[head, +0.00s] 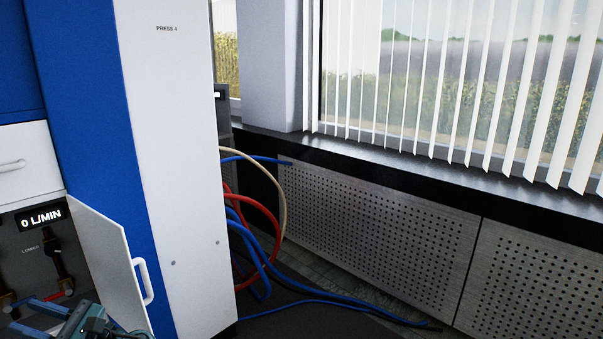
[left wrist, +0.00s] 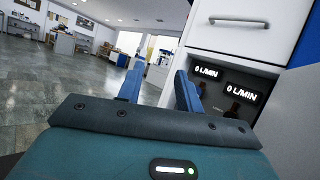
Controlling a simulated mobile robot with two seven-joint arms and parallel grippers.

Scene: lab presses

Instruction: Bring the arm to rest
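My left gripper (head: 22,314) shows at the bottom left corner of the head view, in front of the lower part of the press. In the left wrist view the left gripper (left wrist: 157,86) has its two blue fingers apart with nothing between them. My right gripper is in neither view. The blue and white press (head: 180,150) is labelled PRESS 4. Its small white door (head: 100,255) stands open with a white handle (head: 144,281). The opening shows a 0 L/MIN display (head: 40,217) and a valve (head: 58,258) labelled LOWER.
Red, blue and beige hoses (head: 262,230) loop out behind the press and trail on the floor. A perforated panel (head: 380,235) runs below the window with blinds (head: 450,80). The left wrist view shows open floor (left wrist: 60,75) and distant shelves (left wrist: 80,45).

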